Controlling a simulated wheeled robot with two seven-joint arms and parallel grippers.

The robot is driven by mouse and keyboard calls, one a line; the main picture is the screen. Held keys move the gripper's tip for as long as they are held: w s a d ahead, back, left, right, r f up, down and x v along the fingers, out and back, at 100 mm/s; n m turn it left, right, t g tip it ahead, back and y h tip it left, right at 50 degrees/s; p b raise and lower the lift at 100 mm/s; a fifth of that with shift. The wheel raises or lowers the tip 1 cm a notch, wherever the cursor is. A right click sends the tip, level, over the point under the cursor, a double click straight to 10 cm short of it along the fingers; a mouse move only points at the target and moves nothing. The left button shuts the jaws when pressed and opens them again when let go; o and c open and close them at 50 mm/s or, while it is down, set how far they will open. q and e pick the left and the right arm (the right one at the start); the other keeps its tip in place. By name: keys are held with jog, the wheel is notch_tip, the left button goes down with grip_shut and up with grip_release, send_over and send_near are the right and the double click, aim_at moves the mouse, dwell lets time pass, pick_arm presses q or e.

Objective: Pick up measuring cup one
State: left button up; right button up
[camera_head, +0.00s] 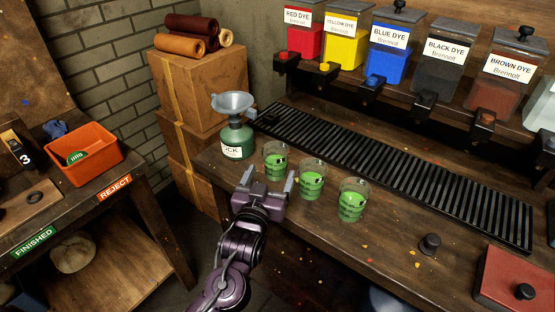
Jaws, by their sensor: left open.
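Three clear measuring cups with green contents and dark markings stand upright in a slanting row on the workbench: the left cup (275,161), the middle cup (311,181) and the right cup (352,200). I cannot read which is measuring cup one. My left gripper (268,181) is open and empty. Its two fingers point away from me toward the left cup, which stands just beyond and between the fingertips in the picture. I cannot tell the exact gap. My right gripper is not in view.
A black knob (430,244) and red box (512,278) lie right. An orange bin (84,154) sits on the left table.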

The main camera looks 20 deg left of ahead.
aim_at(273, 169)
pick_arm(q)
jog(key=w, duration=0.3)
jog(key=shift+w+a+f+p, duration=0.1)
jog(key=shift+w+f+p, duration=0.1)
jog(key=shift+p, duration=0.15)
jog(key=shift+w+f, duration=0.2)
jog(key=shift+w, duration=1)
jog(key=c, duration=1.1)
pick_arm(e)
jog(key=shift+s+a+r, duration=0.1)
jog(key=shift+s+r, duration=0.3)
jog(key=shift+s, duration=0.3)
